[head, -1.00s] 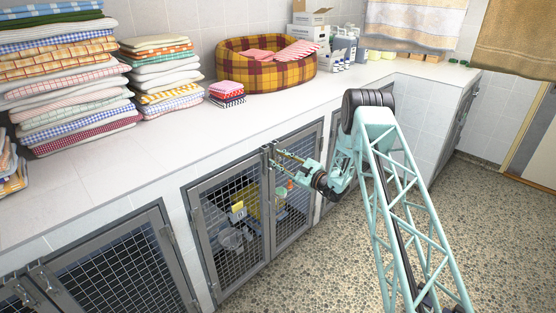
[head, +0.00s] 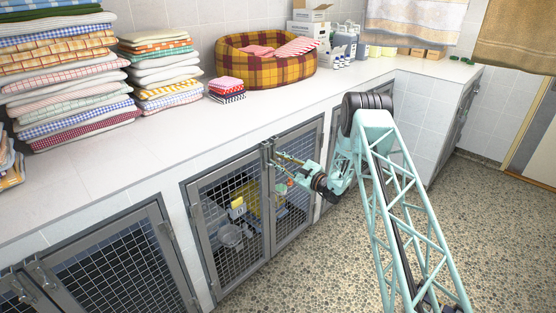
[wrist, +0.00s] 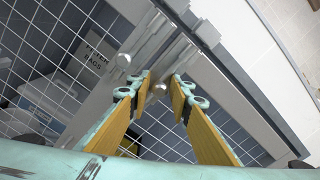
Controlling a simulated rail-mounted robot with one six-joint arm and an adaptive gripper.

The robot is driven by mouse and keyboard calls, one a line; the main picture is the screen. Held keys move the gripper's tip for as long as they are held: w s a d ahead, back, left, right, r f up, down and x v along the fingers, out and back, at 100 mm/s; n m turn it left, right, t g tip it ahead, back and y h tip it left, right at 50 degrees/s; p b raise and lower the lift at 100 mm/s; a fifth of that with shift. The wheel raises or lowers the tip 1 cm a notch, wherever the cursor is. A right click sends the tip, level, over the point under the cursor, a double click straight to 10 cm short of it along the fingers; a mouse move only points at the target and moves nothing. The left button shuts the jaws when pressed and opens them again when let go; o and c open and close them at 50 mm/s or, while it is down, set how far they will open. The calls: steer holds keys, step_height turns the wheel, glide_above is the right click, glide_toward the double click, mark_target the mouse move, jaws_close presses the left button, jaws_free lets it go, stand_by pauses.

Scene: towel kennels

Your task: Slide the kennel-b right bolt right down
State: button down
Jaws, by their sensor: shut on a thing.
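The middle kennel's two mesh doors, left (head: 228,220) and right (head: 298,190), are shut. My gripper (head: 277,158) is at the top of the seam between them. In the wrist view, my gripper (wrist: 163,80) has its two yellow-padded fingers on either side of the right bolt (wrist: 172,58), a grey metal rod, near its lower end. The fingers look close around it, but the exact contact is hard to see. The left bolt (wrist: 147,42) lies just left of it, with a round knob near the left fingertip. My fingers partly hide the right bolt's lower part.
The white counter (head: 120,165) overhangs the doors. It bears towel stacks (head: 65,80), a plaid pet bed (head: 262,72) and bottles. Another kennel door (head: 125,265) is at lower left. A filter-bags box (wrist: 95,52) shows behind the mesh. The pebbled floor (head: 480,240) is open at right.

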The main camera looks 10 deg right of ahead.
steer(key=shift+f, duration=0.25)
steer(key=c, duration=2.6)
jaws_free()
steer(key=shift+c, duration=0.2)
steer(key=shift+s+d, duration=0.1)
steer(key=shift+s+d+r, duration=0.1)
steer(key=shift+s+d, duration=0.3)
steer(key=shift+s, duration=0.15)
steer(key=v, duration=1)
steer(key=shift+s, duration=0.25)
steer(key=shift+r, duration=0.1)
